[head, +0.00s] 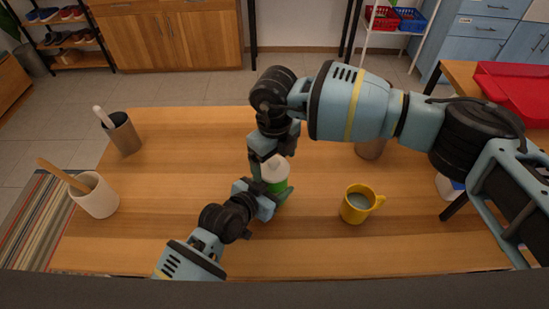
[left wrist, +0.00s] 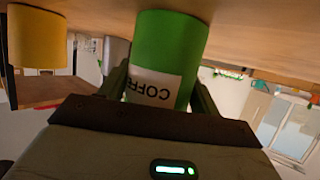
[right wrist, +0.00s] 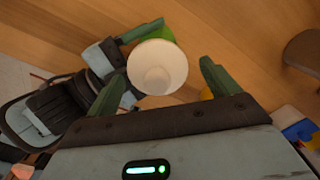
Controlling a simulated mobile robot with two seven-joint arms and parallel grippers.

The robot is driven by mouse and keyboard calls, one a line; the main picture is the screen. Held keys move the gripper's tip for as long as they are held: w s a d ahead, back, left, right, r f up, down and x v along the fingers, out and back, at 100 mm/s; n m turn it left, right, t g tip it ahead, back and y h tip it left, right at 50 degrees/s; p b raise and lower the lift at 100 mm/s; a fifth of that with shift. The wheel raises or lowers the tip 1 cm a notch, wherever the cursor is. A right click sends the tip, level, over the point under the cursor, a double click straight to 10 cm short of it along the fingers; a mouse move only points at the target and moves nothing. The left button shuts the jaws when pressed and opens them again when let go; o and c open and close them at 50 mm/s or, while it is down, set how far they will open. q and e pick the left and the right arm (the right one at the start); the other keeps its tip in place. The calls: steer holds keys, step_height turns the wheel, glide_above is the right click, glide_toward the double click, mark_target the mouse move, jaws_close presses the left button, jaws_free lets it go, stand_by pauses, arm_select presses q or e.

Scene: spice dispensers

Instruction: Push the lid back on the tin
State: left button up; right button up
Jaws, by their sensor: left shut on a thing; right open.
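The tin (head: 279,188) is green and stands upright on the wooden table; its label in the left wrist view (left wrist: 165,50) reads "COFFE", the rest cut off. My left gripper (left wrist: 160,88) is shut around the tin's sides. The white lid (head: 274,168) with a round knob is on top of the tin; it also shows in the right wrist view (right wrist: 157,66). I cannot tell whether it is fully seated. My right gripper (right wrist: 162,72) is open, pointing down over the lid, with a finger at either side of it in its own view. Contact is not clear.
A yellow mug (head: 356,206) stands right of the tin. A grey metal container (head: 370,149) is partly behind my right arm. A white crock (head: 96,197) with a wooden utensil and a dark-topped cup (head: 123,137) stand at the left. The table (head: 180,160) between them and the tin is clear.

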steer(key=shift+s+a, duration=0.2)
step_height(320, 180, up, 12)
steer(key=shift+w+d, duration=0.15)
steer(key=shift+d, duration=0.05)
stand_by(0.3)
arm_select(q)
steer(key=o, duration=1.5)
steer(key=shift+c, duration=0.2)
steer(key=shift+v, duration=3.95)
arm_select(e)
steer(key=shift+r, duration=0.6)
